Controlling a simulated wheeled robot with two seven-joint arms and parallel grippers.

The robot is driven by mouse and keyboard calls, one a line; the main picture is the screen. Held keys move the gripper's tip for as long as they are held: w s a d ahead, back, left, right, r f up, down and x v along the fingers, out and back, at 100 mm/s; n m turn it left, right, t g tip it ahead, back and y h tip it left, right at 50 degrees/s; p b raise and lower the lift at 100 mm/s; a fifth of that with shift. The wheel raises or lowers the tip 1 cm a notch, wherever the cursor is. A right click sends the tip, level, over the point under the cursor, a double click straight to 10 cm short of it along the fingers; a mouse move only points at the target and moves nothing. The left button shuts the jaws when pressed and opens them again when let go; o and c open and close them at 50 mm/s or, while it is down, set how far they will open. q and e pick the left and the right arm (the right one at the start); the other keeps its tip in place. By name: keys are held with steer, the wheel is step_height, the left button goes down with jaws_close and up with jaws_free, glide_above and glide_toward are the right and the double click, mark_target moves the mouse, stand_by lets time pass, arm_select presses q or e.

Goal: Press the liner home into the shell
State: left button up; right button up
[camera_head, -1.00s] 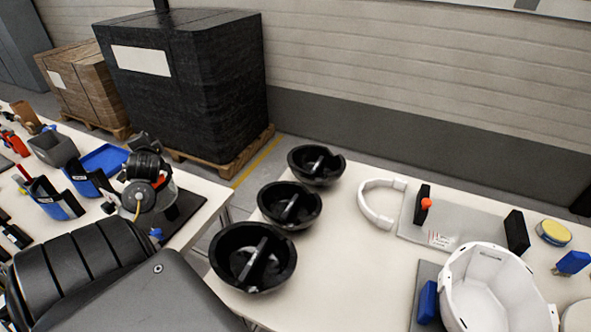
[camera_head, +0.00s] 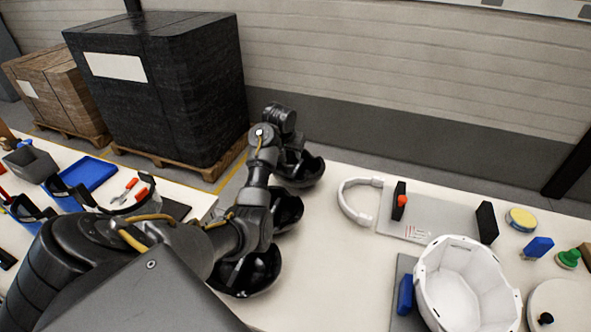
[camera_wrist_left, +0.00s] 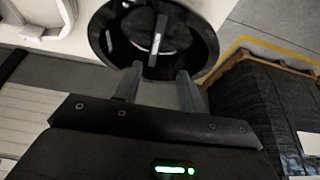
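Three black bowl-shaped liners stand in a row on the table: the far one (camera_head: 308,176), the middle one (camera_head: 289,212) and the near one (camera_head: 262,272). My left arm partly covers all three. My left gripper (camera_head: 293,160) is over the far liner, its fingers mostly hidden in the head view. In the left wrist view, its fingers (camera_wrist_left: 160,76) are spread and empty at the rim of a liner (camera_wrist_left: 112,45) with a grip bar (camera_wrist_left: 158,36) inside. The white shell (camera_head: 463,292) sits open side up at the right. My right gripper is out of view.
A white curved band (camera_head: 347,203) and a grey plate (camera_head: 420,222) with upright black blocks lie right of the liners. A blue block (camera_head: 405,295) stands beside the shell. Bare table lies between liners and shell. A black-wrapped pallet (camera_head: 165,100) stands behind.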

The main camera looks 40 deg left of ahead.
arm_select(q)
steer(key=d, duration=0.1)
glide_above(296, 169)
steer(key=s+d, duration=0.1)
steer(key=s, duration=0.1)
step_height(296, 169, down, 5)
steer(key=shift+s+p+x, duration=0.1)
steer(key=shift+p+x, duration=0.15)
steer(key=shift+x, duration=1.15)
steer(key=shift+s+p+x, duration=0.15)
steer(key=shift+p+x, duration=0.1)
steer(key=shift+x, duration=1.15)
jaws_close()
